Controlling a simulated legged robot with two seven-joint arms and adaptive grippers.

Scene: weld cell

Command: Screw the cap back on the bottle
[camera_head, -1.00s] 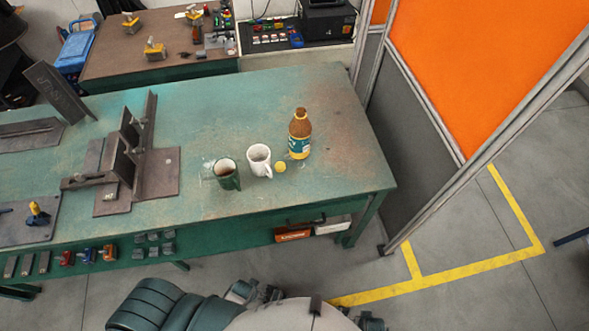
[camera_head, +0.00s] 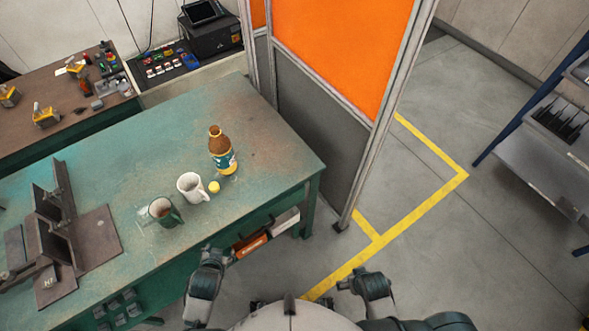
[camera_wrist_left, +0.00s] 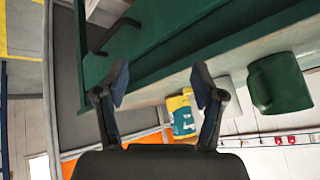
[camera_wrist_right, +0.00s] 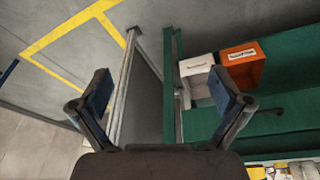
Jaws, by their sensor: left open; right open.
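A brown bottle (camera_head: 221,150) with a teal and yellow label stands upright on the green table, near its right end. A small round yellow cap (camera_head: 214,187) lies on the table in front of the bottle, beside the white mug. The bottle's label also shows in the left wrist view (camera_wrist_left: 181,117). My left gripper (camera_wrist_left: 159,82) is open and empty, by the table's front edge, and shows in the head view (camera_head: 207,250). My right gripper (camera_wrist_right: 165,90) is open and empty, away from the table top; its arm shows low in the head view.
A white mug (camera_head: 192,187) and a green mug (camera_head: 164,212) stand left of the cap. Steel fixtures (camera_head: 55,225) occupy the table's left part. Orange and white boxes (camera_head: 250,244) sit under the table top. An orange-panelled screen (camera_head: 345,50) stands beyond the right end.

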